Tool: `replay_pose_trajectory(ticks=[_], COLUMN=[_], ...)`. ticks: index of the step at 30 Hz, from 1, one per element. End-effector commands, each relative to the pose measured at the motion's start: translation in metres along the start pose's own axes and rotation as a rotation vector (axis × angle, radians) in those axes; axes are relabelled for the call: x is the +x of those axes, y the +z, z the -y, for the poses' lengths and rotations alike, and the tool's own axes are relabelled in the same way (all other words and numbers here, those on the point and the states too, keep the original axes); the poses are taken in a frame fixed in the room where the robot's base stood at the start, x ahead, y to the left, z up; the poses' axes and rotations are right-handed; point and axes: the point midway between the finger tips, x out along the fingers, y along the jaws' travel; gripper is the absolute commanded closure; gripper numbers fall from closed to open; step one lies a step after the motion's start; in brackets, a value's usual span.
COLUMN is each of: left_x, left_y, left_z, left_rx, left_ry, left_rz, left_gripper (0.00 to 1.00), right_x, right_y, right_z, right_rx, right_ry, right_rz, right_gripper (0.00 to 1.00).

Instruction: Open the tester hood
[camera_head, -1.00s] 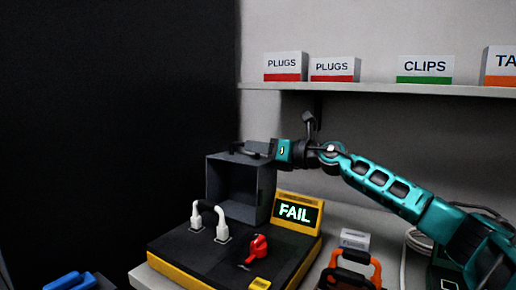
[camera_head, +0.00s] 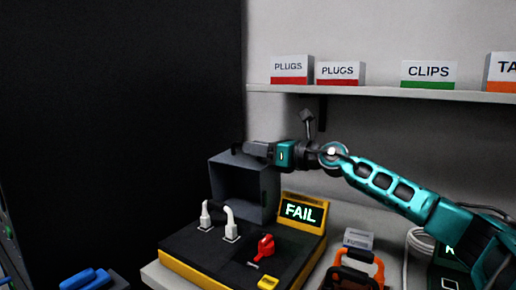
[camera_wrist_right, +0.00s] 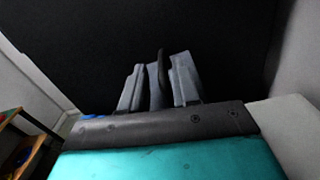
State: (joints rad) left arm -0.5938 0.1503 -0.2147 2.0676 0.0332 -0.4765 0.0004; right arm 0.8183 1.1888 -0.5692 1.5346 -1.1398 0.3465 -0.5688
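The tester (camera_head: 190,270) has a black deck with a yellow edge. Its grey hood (camera_head: 240,207) stands raised at the back of the deck, its hollow side facing forward, and the deck is uncovered. My right gripper (camera_head: 250,149) is at the hood's top edge. In the right wrist view the fingers (camera_wrist_right: 158,88) stand close on both sides of a dark upright bar, the hood handle (camera_wrist_right: 162,65), and appear shut on it. The tester's display (camera_head: 301,212) reads FAIL. My left gripper is not in view.
An orange and black item (camera_head: 355,265) is to the right of the tester. Blue objects (camera_head: 85,279) lie at lower left. A shelf (camera_head: 400,94) with labelled boxes runs above my right arm.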

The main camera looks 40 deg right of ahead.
Motion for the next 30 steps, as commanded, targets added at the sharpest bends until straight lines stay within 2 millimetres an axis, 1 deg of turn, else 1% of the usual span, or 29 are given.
replay_pose_trajectory(ticks=[1,2,3,9,13,18,23,27,30], left_x=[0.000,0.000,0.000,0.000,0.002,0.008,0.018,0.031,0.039], left_y=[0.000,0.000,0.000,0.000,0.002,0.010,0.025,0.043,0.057], left_z=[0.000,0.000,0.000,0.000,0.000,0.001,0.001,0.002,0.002], left_rx=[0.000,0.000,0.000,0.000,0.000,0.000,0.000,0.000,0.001], left_ry=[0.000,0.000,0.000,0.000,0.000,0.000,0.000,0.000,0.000], left_rz=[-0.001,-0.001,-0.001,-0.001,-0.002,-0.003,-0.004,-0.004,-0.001], left_gripper=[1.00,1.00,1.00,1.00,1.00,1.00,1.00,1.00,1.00], right_x=[0.000,0.000,0.000,0.000,-0.007,-0.029,-0.054,-0.072,-0.081], right_y=[0.000,0.000,0.000,0.000,-0.003,-0.005,-0.007,-0.009,-0.008], right_z=[0.000,0.000,0.000,0.000,0.001,0.001,0.001,0.003,0.001], right_rx=[0.000,0.000,0.000,-0.001,-0.001,-0.004,-0.004,-0.003,-0.005], right_ry=[0.001,0.000,0.000,0.000,-0.002,-0.002,-0.002,-0.005,-0.002], right_rz=[0.000,0.000,0.000,0.000,-0.002,-0.006,-0.007,-0.004,-0.004], right_gripper=[0.65,0.62,0.62,0.62,0.62,0.62,0.62,0.62,0.62])
